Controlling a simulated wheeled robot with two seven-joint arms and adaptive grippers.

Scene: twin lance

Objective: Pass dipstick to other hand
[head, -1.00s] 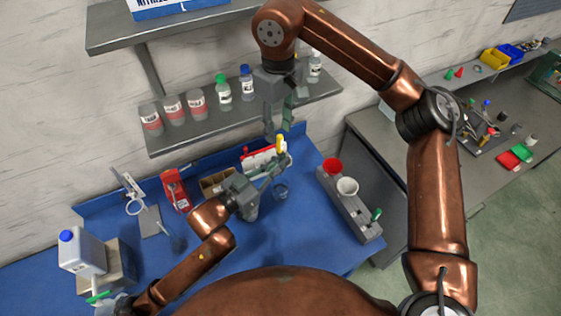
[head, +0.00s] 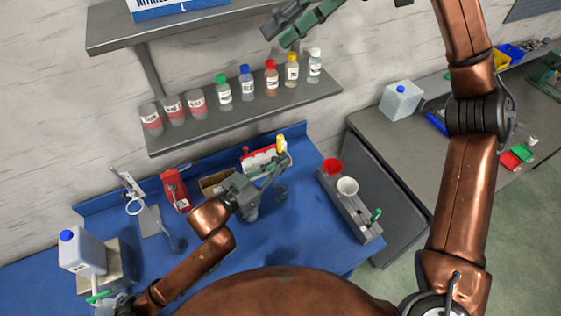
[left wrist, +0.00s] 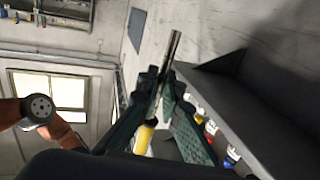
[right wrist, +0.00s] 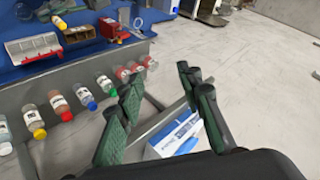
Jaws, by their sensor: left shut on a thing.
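The dipstick shows a yellow handle (head: 281,141) just above my left gripper (head: 274,172) in the head view. In the left wrist view its metal rod (left wrist: 173,50) rises between the fingers of my left gripper (left wrist: 164,85), with a yellow part (left wrist: 145,137) lower down. My left gripper is shut on the dipstick over the blue bench. My right gripper (head: 294,25) is high up, in front of the shelves and well apart from the dipstick. In the right wrist view my right gripper (right wrist: 165,105) has its fingers spread with nothing between them.
A wall shelf (head: 245,115) holds several bottles and jars above the bench. On the blue bench (head: 310,240) stand a red-and-white rack (head: 258,157), a red box (head: 174,188) and a grey block with cups (head: 352,208). A jug (head: 82,252) stands at the left.

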